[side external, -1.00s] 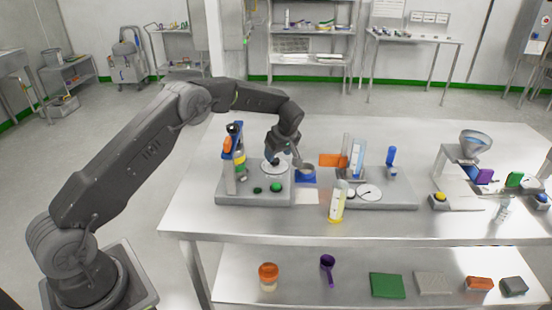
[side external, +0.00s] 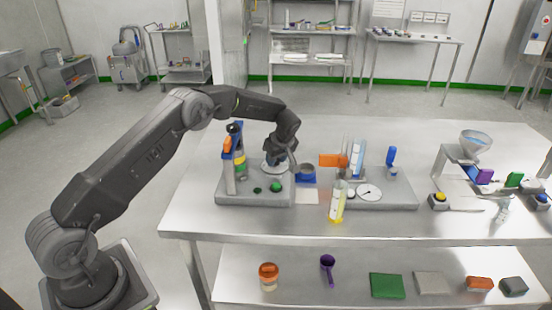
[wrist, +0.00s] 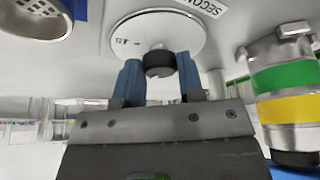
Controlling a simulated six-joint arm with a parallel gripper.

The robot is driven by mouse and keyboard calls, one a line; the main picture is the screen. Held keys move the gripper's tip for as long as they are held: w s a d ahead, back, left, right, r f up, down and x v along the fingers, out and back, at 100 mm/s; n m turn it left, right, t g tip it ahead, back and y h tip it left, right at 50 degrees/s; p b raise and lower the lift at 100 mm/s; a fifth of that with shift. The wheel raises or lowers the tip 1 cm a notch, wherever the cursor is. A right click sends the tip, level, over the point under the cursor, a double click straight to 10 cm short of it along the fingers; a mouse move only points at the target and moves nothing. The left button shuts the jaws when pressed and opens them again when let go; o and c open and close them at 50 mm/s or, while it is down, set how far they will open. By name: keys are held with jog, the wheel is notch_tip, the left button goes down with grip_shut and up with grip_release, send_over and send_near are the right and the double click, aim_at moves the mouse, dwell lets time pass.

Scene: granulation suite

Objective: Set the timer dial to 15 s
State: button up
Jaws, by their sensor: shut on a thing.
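The timer dial is a white disc (wrist: 165,32) with faint marks at its lower left and a dark knob (wrist: 159,62) at its front. A label starting "SECON" (wrist: 203,5) is beside it. My gripper (wrist: 159,75) has its two blue fingers on either side of the knob, shut on it. In the side external view my gripper (side external: 277,157) reaches down onto the white disc (side external: 268,166), on the grey base unit (side external: 256,198). The knob and pointer are hidden there, and I cannot read the setting.
A column with an orange and blue top (side external: 232,141) stands close left of my gripper. Beyond are a yellow-filled cylinder (side external: 337,205) and a white gauge (side external: 369,193). The steel table's front (side external: 270,222) is clear.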

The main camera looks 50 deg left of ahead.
jog(key=shift+c, duration=1)
jog(key=m+t, duration=0.1)
jog(key=m, duration=0.2)
jog(key=shift+s+m+h, duration=0.15)
jog(key=shift+m+h, duration=0.15)
jog(key=shift+m, duration=0.1)
jog(key=m+t+h, duration=0.1)
jog(key=m, duration=0.2)
jog(key=m+t, duration=0.1)
jog(key=m, duration=0.2)
jog(key=shift+s+a+h, duration=0.1)
jog(key=shift+a+h, duration=0.05)
jog(key=shift+h, duration=0.25)
jog(key=shift+m, duration=0.4)
jog(key=o, duration=0.9)
